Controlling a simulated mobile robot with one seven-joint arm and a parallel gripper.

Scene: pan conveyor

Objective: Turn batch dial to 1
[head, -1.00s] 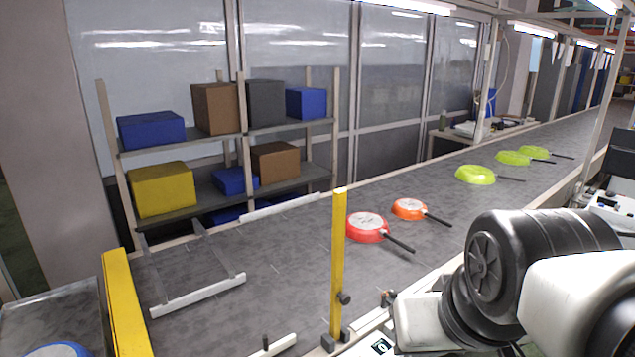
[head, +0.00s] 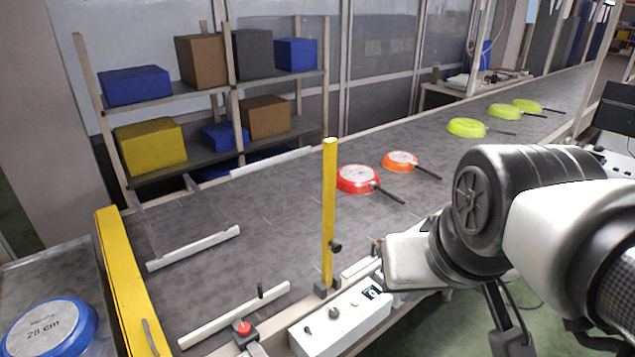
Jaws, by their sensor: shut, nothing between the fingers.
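A white control box (head: 345,322) stands at the front edge of the conveyor, low in the middle of the head view. A round grey knob (head: 333,313) sits on its top, with a smaller dark control (head: 307,329) to its left. A small dark display (head: 373,292) with a light digit is at its right end; the digit is too small to read surely. I cannot read labels that tell which control is the batch dial. My arm comes in from the right, its white link just right of the display. My gripper's fingers cannot be made out.
A yellow post (head: 329,215) rises just behind the box. A red button (head: 243,328) is to its left. Red (head: 357,180), orange (head: 400,161) and several green pans lie on the conveyor (head: 290,215). A blue pan (head: 50,328) lies at the lower left.

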